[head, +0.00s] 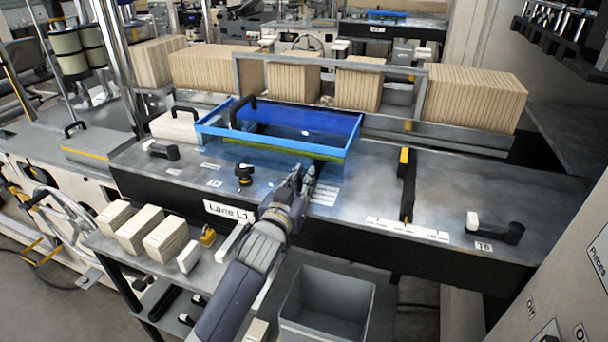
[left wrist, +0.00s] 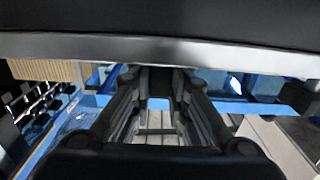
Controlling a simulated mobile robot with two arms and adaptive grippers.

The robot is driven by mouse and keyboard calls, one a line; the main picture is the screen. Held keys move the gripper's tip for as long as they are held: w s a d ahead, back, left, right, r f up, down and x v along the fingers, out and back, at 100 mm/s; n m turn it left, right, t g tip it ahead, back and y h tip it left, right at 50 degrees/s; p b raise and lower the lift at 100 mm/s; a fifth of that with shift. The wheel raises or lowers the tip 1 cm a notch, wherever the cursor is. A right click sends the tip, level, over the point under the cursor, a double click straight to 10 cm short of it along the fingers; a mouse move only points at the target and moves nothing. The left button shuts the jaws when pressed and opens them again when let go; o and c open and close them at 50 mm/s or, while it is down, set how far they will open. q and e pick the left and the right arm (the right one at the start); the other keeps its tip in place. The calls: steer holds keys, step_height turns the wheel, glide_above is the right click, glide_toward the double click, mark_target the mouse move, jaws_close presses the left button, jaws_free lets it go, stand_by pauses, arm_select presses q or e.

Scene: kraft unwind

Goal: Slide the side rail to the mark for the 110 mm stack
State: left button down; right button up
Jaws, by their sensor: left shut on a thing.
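The black upright bar with a yellow top (head: 407,185), which looks like the side rail, stands on the grey lane table (head: 455,190). Its front end is by a white marked strip (head: 407,229) along the table's front edge; I cannot read its marks. My left gripper (head: 300,182) is well left of that bar, at the front of a blue clear-sided guard (head: 330,152). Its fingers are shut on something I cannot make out. In the left wrist view the fingers (left wrist: 160,75) point away below a dark bar, with blue framing around them. My right gripper is not in view.
A dark knob (head: 243,173) stands left of my gripper. A black lever with a white end (head: 497,228) is at the right. Below the table are a grey bin (head: 325,305) and a shelf with pale blocks (head: 140,228). Brown stacks (head: 475,98) stand behind.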

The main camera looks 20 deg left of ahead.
arm_select(q)
steer(key=shift+s+r, duration=0.1)
steer(key=shift+s, duration=0.2)
steer(key=c, duration=1.6)
jaws_free()
steer(key=shift+w, duration=0.2)
steer(key=shift+c, duration=0.2)
steer(key=shift+o, duration=0.6)
steer(key=shift+w+f, duration=0.15)
steer(key=shift+f, duration=0.05)
steer(key=shift+r, duration=0.1)
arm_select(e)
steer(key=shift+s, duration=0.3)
arm_select(q)
steer(key=s, duration=1.2)
steer(key=shift+a, duration=0.45)
